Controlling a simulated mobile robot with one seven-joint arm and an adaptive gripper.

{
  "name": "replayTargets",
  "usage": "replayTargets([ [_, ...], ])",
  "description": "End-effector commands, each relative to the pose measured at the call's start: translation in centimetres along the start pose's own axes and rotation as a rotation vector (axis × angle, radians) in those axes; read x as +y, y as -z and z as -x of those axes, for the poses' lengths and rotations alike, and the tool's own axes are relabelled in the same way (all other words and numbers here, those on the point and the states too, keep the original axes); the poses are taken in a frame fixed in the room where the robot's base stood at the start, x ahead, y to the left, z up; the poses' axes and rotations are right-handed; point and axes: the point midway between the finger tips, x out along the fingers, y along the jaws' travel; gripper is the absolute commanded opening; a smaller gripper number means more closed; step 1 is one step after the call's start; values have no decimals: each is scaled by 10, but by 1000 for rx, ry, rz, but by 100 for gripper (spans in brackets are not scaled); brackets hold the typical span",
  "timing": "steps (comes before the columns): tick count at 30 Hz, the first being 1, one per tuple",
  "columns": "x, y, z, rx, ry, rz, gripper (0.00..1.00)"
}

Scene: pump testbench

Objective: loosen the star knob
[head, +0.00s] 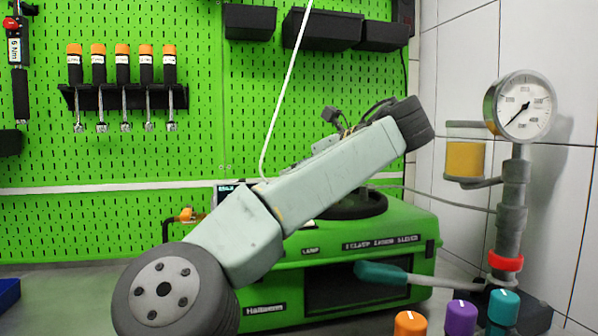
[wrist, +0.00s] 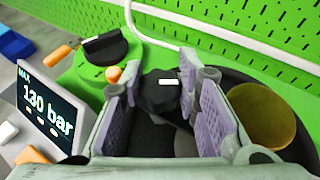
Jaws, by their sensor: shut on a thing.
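The black star knob (wrist: 160,95) with a small white mark on top shows in the wrist view, between the two purple-padded fingers of my gripper (wrist: 162,90). The gripper is shut on the knob, with one finger on each side of it. The fingers hide the knob's sides, and its lower part and stem are hard to make out. In the head view my arm covers the top of the green test bench (head: 408,232); I cannot make out the knob or the fingertips there.
A display (wrist: 48,110) reads 130 bar. An orange-tipped lever (wrist: 58,53) and a yellow round vessel (wrist: 262,115) flank the gripper. At right stand a gauge (head: 524,106) and orange (head: 410,324), purple (head: 461,318) and teal (head: 503,308) knobs. A teal handle (head: 381,273) projects in front.

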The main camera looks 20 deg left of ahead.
Motion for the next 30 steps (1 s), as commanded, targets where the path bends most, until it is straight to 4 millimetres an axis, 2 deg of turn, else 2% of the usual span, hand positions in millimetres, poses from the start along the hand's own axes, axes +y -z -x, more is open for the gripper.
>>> replayTargets([
  [2,0,-1,0,-2,0,0,1],
  [3,0,-1,0,-2,0,0,30],
  [7,0,-1,0,-2,0,0,38],
  [23,0,0,-1,0,10,-4,38],
  [30,3,1,-3,1,157,-64,38],
])
